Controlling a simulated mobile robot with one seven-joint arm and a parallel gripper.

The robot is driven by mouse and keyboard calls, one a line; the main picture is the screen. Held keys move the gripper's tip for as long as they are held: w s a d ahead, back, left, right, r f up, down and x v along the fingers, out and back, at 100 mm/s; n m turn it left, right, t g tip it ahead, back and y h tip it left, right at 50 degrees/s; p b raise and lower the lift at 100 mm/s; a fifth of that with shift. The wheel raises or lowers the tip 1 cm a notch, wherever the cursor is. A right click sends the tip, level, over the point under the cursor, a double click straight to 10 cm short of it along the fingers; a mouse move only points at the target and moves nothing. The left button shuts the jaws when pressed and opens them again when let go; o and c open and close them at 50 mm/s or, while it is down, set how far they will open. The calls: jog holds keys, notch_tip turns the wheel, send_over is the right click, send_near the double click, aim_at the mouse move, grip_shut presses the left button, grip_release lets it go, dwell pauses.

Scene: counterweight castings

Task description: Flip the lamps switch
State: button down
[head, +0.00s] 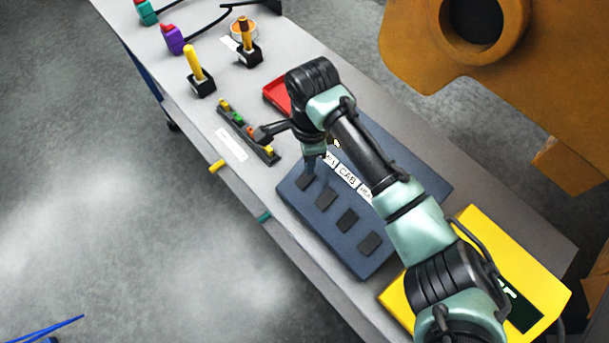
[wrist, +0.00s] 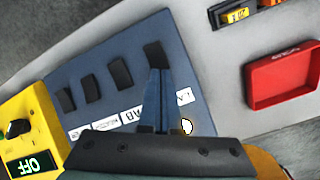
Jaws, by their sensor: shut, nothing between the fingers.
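A blue-grey switch panel (head: 287,193) lies on the bench with a row of several dark rocker switches. It also shows in the wrist view (wrist: 103,65). The end switch (head: 304,182), at the row's upper left in the head view, is beside a label reading "LA" (wrist: 184,97) in the wrist view, the rest hidden by my fingers. My gripper (head: 309,168) is shut and empty, pointing down over this switch. In the wrist view its fingertips (wrist: 157,69) overlap the lower edge of the switch (wrist: 154,54). I cannot tell whether they touch.
A red tray (head: 276,95) and a strip of coloured blocks (head: 232,115) lie beyond the panel. A large orange casting (head: 415,50) is at upper right.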

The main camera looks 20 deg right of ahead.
jog(key=shift+f+b, duration=0.3)
jog(key=shift+f, duration=0.5)
notch_tip(320, 180, up, 7)
jog(key=p, duration=0.8)
dwell(0.3)
dwell(0.6)
